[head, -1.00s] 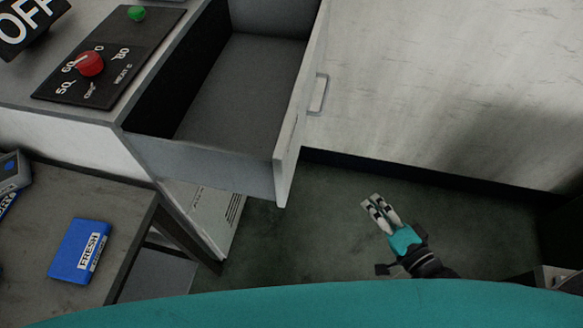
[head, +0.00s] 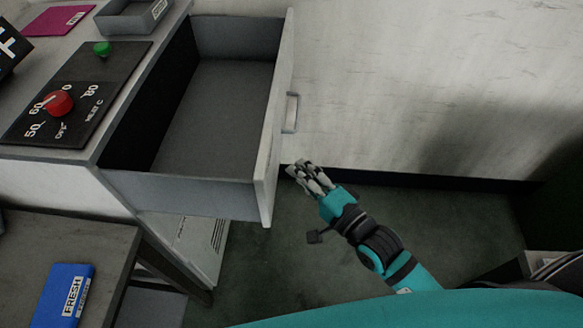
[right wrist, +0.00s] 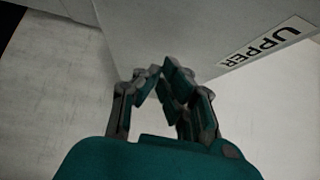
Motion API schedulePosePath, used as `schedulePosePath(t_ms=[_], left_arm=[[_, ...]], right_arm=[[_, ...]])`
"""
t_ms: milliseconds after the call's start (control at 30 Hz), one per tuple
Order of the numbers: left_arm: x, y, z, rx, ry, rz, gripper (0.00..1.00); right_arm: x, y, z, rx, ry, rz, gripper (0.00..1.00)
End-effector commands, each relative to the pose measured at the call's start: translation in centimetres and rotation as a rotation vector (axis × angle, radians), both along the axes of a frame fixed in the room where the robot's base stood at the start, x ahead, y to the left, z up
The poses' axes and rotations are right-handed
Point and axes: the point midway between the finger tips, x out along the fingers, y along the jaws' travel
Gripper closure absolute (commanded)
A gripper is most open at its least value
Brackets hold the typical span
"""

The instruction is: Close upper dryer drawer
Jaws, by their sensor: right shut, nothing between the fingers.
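The upper dryer drawer (head: 172,192) is pulled well out of the dryer (head: 70,181) and looks empty inside. Its front panel (head: 272,150) faces right and carries a pale handle (head: 291,112). In the right wrist view the panel (right wrist: 200,35) fills the upper part, with an UPPER label (right wrist: 268,44). My right gripper (head: 302,168) is shut and empty, just right of the drawer front, below the handle in the picture. In the right wrist view its fingertips (right wrist: 162,72) point toward the panel; I cannot tell whether they touch it. My left gripper is not in view.
The dryer top holds a control panel with a red knob (head: 58,103) and green button (head: 102,48), a grey tray (head: 133,18) and a magenta sheet (head: 60,20). A blue FRESH box (head: 66,290) lies on the lower-left table (head: 110,240). Floor right of the drawer is clear up to the wall.

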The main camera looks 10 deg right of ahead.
Motion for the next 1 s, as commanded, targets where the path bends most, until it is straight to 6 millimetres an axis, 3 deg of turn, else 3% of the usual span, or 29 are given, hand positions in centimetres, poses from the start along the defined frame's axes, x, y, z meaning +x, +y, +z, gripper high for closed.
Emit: schedulePosePath(t_ms=[200, 733, 867, 1000], left_arm=[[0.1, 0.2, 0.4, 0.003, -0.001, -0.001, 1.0], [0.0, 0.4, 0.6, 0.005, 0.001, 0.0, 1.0], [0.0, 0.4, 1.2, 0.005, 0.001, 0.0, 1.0], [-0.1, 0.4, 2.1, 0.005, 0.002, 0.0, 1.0]], right_arm=[[0.6, 1.7, 0.1, -0.001, -0.002, -0.002, 1.0], [0.9, 2.6, 0.2, 0.0, -0.002, -0.001, 1.0], [1.5, 4.4, 0.3, 0.003, -0.002, -0.002, 1.0], [2.5, 7.6, 0.5, 0.007, 0.0, -0.002, 1.0]])
